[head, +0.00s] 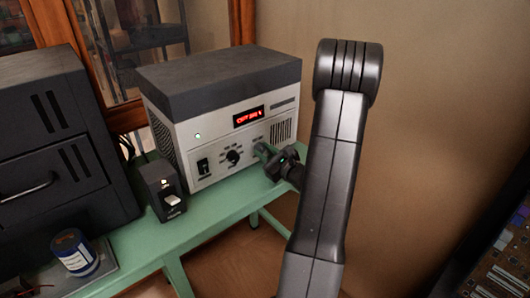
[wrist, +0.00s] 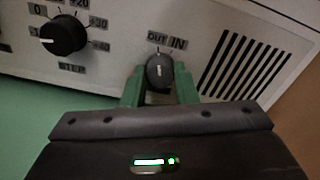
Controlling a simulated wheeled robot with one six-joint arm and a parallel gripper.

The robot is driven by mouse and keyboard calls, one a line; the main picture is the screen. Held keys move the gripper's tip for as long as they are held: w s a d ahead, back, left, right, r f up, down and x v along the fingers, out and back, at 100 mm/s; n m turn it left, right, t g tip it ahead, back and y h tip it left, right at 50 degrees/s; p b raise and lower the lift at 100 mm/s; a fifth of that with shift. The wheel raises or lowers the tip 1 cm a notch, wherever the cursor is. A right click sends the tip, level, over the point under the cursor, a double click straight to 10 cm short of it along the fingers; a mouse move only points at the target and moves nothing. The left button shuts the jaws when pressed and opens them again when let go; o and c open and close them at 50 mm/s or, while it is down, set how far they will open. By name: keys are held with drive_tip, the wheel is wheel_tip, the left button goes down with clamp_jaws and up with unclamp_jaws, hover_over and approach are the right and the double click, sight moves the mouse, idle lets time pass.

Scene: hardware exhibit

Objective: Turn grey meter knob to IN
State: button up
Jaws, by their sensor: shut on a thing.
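The meter (head: 214,128) is a pale box with a dark top and a lit red display, standing on a green bench. Its grey knob (wrist: 160,72) shows in the wrist view below the labels OUT and IN. The knob's white mark points roughly straight up, nearer OUT than IN. My gripper (wrist: 160,88) is shut on the knob, one green finger at each side. In the head view my gripper (head: 270,160) is at the right lower part of the meter's front and hides the knob there.
A black step dial (wrist: 64,35) sits left of the knob, and vent slots (wrist: 240,62) are to its right. A small black switch box (head: 162,188) stands before the meter on the green bench (head: 222,200). A dark cabinet (head: 50,150) and blue can (head: 74,252) are at left.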

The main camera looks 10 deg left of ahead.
drive_tip(key=shift+m, duration=0.3)
drive_tip(key=m, duration=0.3)
drive_tip(key=shift+r+p, duration=0.1)
drive_tip(key=shift+p, duration=0.3)
drive_tip(key=shift+m+p, duration=0.65)
drive_tip(key=shift+m, duration=1.45)
drive_tip(key=o, duration=1)
drive_tip(key=b+v, duration=0.1)
drive_tip(key=v, duration=1.2)
drive_tip(key=shift+s+d, duration=0.25)
drive_tip(key=shift+d, duration=0.05)
